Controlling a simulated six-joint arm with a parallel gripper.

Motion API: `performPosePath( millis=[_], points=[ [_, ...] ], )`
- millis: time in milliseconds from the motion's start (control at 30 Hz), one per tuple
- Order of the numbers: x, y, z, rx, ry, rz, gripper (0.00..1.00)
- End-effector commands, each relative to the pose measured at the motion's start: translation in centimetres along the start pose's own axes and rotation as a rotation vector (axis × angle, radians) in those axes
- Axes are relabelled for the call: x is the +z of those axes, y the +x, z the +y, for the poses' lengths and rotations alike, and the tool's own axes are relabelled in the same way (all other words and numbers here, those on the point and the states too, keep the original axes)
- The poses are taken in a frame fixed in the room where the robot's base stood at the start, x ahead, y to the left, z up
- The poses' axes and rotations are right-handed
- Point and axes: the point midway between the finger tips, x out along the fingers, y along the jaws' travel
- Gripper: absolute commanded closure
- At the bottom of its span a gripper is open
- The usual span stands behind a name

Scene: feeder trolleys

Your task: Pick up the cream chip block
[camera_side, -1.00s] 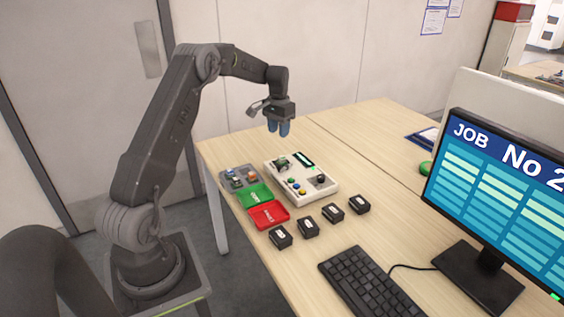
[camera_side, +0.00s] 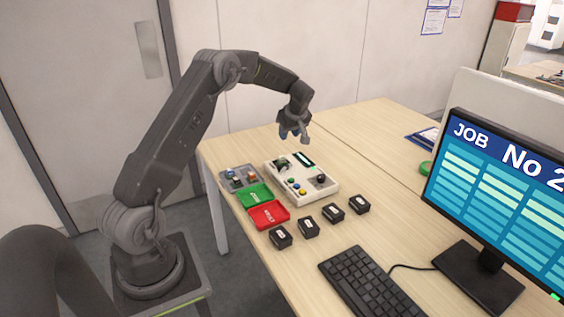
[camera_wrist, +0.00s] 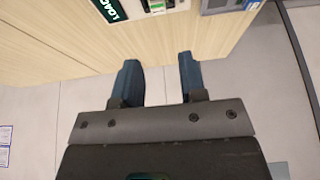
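My gripper (camera_side: 290,134) hangs in the air above the back of the cream test unit. In the wrist view its two blue fingers (camera_wrist: 157,62) are apart with nothing between them. A grey tray (camera_side: 226,184) with several small blocks stands at the left table edge, left of the test unit and lower than my gripper. The blocks are too small for me to tell which is the cream chip block. The wrist view shows only a corner of the grey tray (camera_wrist: 222,5) at its top edge.
The cream test unit (camera_side: 322,193) has coloured buttons and a dark knob. A green tray (camera_side: 253,195) and a red tray (camera_side: 268,214) lie left of it. Several black boxes (camera_side: 308,227), a keyboard (camera_side: 368,284) and a monitor (camera_side: 495,200) stand in front and right.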

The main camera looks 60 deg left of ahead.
Motion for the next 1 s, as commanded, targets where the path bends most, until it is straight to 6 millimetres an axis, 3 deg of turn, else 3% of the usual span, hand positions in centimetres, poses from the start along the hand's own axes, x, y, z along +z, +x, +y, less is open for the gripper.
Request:
performPosePath(
  millis=[400,667,1000],
  points=[
    [0.1,7.2,-0.1,-0.003,-0.004,-0.002,0.62],
    [0.2,9.0,0.0,-0.003,-0.004,-0.002,0.62],
    [0.7,13.3,0.2,-0.003,-0.004,-0.002,0.62]
  ],
)
